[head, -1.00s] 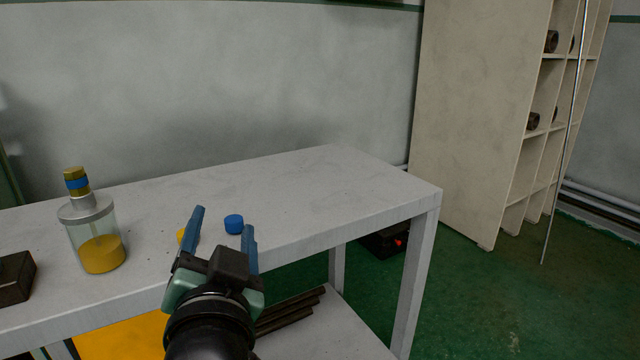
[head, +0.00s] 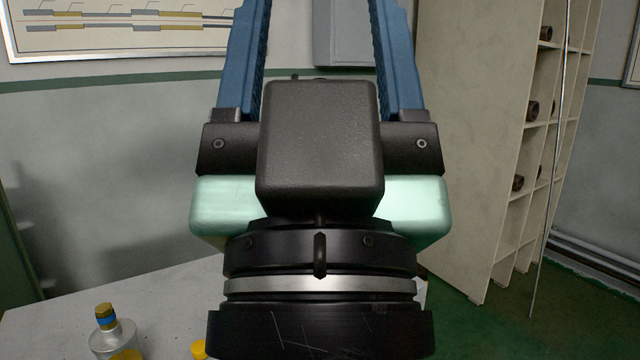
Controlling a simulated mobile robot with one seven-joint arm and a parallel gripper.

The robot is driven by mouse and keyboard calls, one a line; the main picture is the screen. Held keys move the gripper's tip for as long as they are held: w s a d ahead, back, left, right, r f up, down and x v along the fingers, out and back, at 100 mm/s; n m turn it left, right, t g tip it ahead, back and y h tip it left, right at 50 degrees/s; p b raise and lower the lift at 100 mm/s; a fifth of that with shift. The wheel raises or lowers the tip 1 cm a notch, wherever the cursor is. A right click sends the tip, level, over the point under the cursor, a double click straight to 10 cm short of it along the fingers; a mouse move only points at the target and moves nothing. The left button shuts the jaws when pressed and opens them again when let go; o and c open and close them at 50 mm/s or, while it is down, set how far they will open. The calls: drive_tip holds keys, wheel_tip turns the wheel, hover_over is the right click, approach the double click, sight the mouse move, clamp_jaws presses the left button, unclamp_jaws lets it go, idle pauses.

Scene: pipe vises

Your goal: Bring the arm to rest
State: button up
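My gripper (head: 318,20) fills the middle of the head view, raised close to the camera and pointing up. Its two blue fingers stand wide apart, with their tips cut off by the top edge. Nothing shows between the fingers except the wall and a grey box behind. The arm's wrist hides much of the table below it.
The white table (head: 190,290) lies below, with an oil bottle (head: 117,335) and a yellow cap (head: 199,349) on it. A tall pale shelf (head: 470,150) with pipe pieces stands at right. A wall chart (head: 130,28) hangs at upper left.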

wheel_tip(320, 180, up, 20)
drive_tip(key=p, duration=1.8)
drive_tip(key=shift+r, duration=0.2)
drive_tip(key=shift+f, duration=0.1)
